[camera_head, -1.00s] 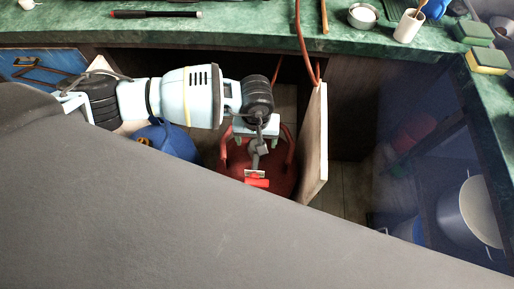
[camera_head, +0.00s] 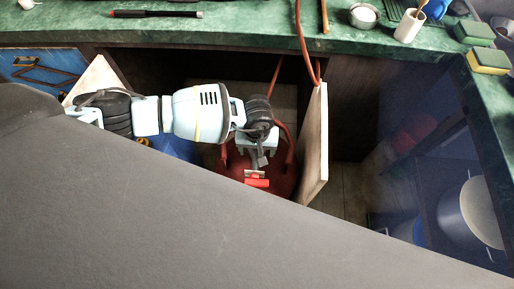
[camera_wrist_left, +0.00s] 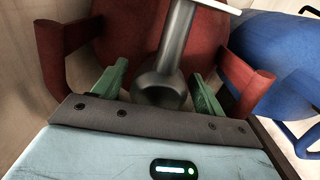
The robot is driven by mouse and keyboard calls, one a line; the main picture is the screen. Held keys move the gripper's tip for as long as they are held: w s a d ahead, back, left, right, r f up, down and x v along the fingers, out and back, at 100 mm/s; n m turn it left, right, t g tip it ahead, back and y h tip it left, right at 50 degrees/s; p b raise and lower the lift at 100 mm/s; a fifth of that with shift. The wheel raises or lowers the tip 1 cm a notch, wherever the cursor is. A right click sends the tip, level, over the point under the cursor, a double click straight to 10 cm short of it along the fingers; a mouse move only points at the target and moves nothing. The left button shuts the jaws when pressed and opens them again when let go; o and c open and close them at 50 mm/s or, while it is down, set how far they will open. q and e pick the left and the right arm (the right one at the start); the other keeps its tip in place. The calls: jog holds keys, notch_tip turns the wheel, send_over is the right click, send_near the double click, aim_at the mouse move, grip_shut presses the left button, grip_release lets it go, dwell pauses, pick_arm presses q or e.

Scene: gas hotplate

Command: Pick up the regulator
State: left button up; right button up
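The regulator (camera_head: 255,174) is a grey metal piece with a red end, on top of the red gas cylinder (camera_head: 283,178) inside the cabinet. In the left wrist view the regulator (camera_wrist_left: 176,45) shows as a grey stem with a rounded end. My left gripper (camera_wrist_left: 157,88) is open, with one green finger on each side of that rounded end. Gaps show between fingers and metal. In the head view my left gripper (camera_head: 257,148) is just above the regulator, its fingertips mostly hidden. My right gripper is not in view.
A wooden cabinet door (camera_head: 314,145) stands open right of the red cylinder. A blue cylinder (camera_head: 176,148) is on its left. An orange hose (camera_head: 302,40) hangs from the green countertop (camera_head: 230,30). The red cylinder's handles (camera_wrist_left: 248,83) flank the gripper.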

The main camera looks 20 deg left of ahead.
pick_arm(q)
jog(key=c, duration=1.1)
jog(key=shift+o, duration=0.2)
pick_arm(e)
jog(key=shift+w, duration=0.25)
pick_arm(q)
jog(key=shift+r, duration=0.1)
jog(key=shift+r, duration=0.15)
notch_tip(320, 180, up, 10)
jog(key=shift+f+p, duration=0.15)
jog(key=shift+p, duration=0.2)
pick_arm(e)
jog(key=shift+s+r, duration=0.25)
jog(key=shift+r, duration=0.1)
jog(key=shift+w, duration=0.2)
